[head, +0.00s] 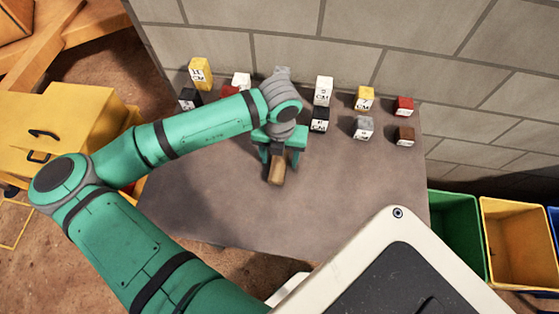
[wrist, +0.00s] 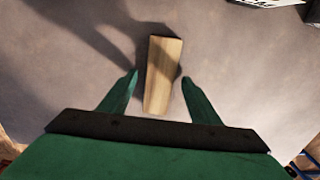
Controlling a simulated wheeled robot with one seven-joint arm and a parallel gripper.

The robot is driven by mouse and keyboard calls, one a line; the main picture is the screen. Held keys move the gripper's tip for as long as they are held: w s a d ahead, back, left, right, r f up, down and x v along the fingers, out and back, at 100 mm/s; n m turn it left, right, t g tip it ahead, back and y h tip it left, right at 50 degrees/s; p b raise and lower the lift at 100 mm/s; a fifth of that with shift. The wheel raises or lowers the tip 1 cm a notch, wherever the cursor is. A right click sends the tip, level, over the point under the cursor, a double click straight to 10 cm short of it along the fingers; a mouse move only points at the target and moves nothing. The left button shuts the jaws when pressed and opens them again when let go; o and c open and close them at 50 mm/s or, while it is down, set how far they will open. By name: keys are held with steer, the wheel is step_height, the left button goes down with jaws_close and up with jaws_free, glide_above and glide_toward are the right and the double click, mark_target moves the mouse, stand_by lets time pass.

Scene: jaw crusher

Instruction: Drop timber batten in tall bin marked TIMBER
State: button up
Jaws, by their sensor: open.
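The timber batten (head: 277,172) is a short light-brown wooden block on the grey table in the head view. In the wrist view the batten (wrist: 162,70) stretches away from the palm between my two fingers. My gripper (head: 279,158) is open, pointing down over the batten, with one finger on each side. In the wrist view gaps show between the batten and both fingers of my gripper (wrist: 158,80). I cannot tell how high the fingertips are above the table. No bin with a readable TIMBER mark is in view.
Several small labelled blocks, including a yellow one (head: 201,73) and a red one (head: 403,105), stand along the table's back by a block wall (head: 400,30). A green bin (head: 455,230), a yellow bin (head: 515,240) and a blue bin edge stand right of the table (head: 220,210). Its front is clear.

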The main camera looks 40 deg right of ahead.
steer(key=shift+c, duration=0.3)
steer(key=c, duration=1.2)
